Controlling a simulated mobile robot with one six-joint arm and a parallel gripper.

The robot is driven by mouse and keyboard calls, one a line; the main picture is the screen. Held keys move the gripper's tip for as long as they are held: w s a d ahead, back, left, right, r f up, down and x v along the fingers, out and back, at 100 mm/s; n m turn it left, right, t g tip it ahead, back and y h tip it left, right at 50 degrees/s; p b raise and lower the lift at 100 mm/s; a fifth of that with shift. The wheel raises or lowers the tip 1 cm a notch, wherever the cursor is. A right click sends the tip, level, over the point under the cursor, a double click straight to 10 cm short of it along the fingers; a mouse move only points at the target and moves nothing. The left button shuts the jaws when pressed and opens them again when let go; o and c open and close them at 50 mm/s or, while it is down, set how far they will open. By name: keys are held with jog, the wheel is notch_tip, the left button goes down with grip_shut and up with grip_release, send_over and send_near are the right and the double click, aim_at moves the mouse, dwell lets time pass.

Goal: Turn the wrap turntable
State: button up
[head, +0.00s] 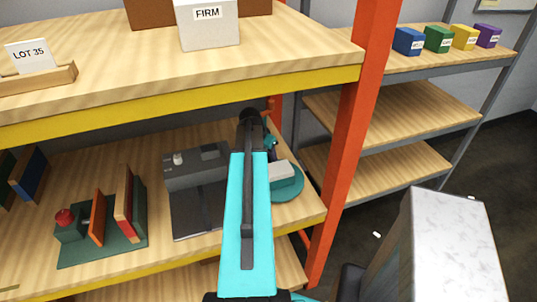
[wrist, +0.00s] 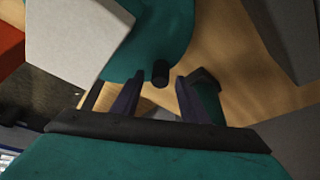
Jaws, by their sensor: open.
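The wrap turntable (head: 290,192) is a teal disc on the middle shelf, at the shelf's right end. A white box (head: 281,171) sits on it. In the wrist view the turntable (wrist: 160,30) fills the upper middle, with the white box (wrist: 75,35) at upper left. A short dark peg (wrist: 161,73) stands near the disc's edge. My gripper (wrist: 160,80) is open, its two dark fingers on either side of the peg in the picture; I cannot tell whether they touch it. In the head view my teal arm covers part of the turntable, and the fingertips are hidden.
A grey plotter-like device (head: 196,190) lies left of the turntable. A green stand with upright boards (head: 105,245) is farther left. The orange post (head: 345,150) rises close on the right. The upper shelf's yellow edge (head: 180,105) runs above my reaching arm.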

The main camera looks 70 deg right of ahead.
jog(key=shift+d+f, duration=0.15)
jog(key=shift+f, duration=0.3)
jog(key=shift+s, duration=0.1)
grip_shut()
jog(key=shift+n, duration=0.3)
